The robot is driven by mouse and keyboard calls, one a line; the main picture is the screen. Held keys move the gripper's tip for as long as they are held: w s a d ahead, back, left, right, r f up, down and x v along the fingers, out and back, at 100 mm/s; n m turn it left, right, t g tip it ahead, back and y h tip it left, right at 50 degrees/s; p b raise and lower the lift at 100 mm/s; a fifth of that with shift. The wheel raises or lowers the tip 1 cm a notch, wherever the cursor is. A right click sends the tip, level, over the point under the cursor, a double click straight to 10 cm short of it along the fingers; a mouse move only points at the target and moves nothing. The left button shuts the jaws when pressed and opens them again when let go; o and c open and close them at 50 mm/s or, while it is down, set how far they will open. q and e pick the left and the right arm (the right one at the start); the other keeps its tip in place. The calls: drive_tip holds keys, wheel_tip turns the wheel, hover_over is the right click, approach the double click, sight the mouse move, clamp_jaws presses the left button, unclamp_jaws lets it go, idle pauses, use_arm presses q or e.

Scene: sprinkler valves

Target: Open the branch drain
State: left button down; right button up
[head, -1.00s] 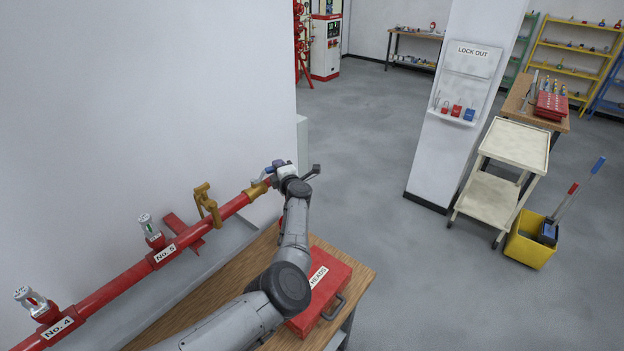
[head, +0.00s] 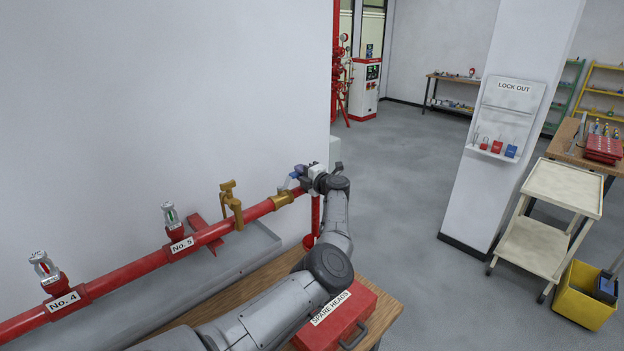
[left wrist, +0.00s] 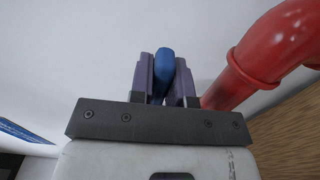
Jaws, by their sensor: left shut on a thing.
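A red branch pipe (head: 140,268) runs along the wall at the left of the head view. Near its right end is a brass valve body (head: 283,200), and a blue lever handle (head: 297,173) shows beside my gripper. My left gripper (head: 299,174) is at this valve. In the left wrist view its purple fingers (left wrist: 165,80) are shut on the blue handle (left wrist: 163,72), with the red pipe elbow (left wrist: 272,50) to the right. The valve body is hidden in that view. My right gripper is not in view.
Sprinkler heads sit at the No. 5 (head: 181,245) and No. 4 (head: 63,301) labels. A red spare heads box (head: 343,322) lies on the wooden bench (head: 393,305) below my arm.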

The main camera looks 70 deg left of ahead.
use_arm(q)
drive_tip(key=shift+s, duration=0.1)
drive_tip(key=c, duration=1.1)
unclamp_jaws()
drive_tip(key=shift+a, duration=0.1)
drive_tip(key=b+v, duration=0.1)
drive_tip(key=v, duration=1.3)
